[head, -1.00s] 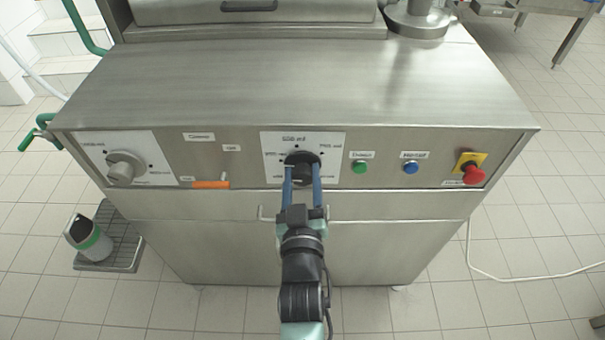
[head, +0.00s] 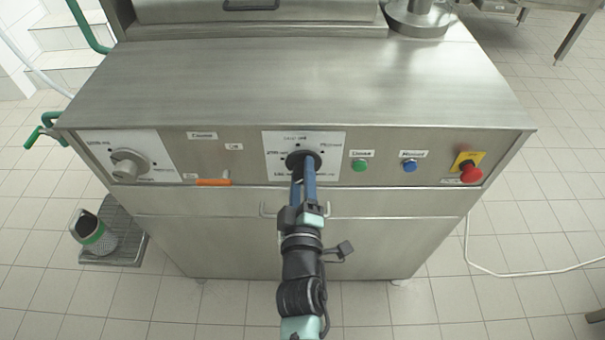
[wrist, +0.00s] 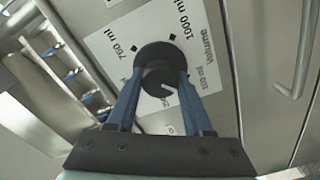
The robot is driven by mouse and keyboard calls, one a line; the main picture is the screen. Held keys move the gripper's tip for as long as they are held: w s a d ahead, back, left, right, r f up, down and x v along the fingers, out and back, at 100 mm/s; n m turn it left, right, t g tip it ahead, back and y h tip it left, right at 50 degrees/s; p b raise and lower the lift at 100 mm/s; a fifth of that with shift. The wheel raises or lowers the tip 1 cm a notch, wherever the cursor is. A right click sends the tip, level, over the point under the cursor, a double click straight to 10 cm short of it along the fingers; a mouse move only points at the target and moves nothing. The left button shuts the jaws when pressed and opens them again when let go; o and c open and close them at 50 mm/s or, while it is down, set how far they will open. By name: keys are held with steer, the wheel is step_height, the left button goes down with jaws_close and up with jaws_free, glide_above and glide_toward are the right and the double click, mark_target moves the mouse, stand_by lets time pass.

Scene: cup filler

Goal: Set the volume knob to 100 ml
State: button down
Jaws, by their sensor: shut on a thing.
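The black volume knob (head: 299,154) sits on a white dial plate (head: 335,142) in the middle of the machine's front panel. In the wrist view, the knob (wrist: 152,55) has a round dark base and a small white mark on its lower-right side. The labels 750 ml, 1000 ml and Volume show there, turned at a slant. My gripper (head: 303,170) is shut on the knob, with one blue finger on each side. In the wrist view, the gripper (wrist: 160,80) hides the lower part of the dial. I cannot tell which value the mark meets.
A grey knob (head: 127,166) on another white plate and an orange handle (head: 213,182) lie to the left. A green button (head: 360,166), a blue button (head: 409,167) and a red stop button (head: 470,173) lie to the right. A metal handle (head: 266,210) is close below my gripper.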

steer(key=shift+n, duration=0.4)
steer(key=shift+c, duration=1.5)
jaws_free()
steer(key=s+b, duration=0.1)
steer(key=s, duration=1.2)
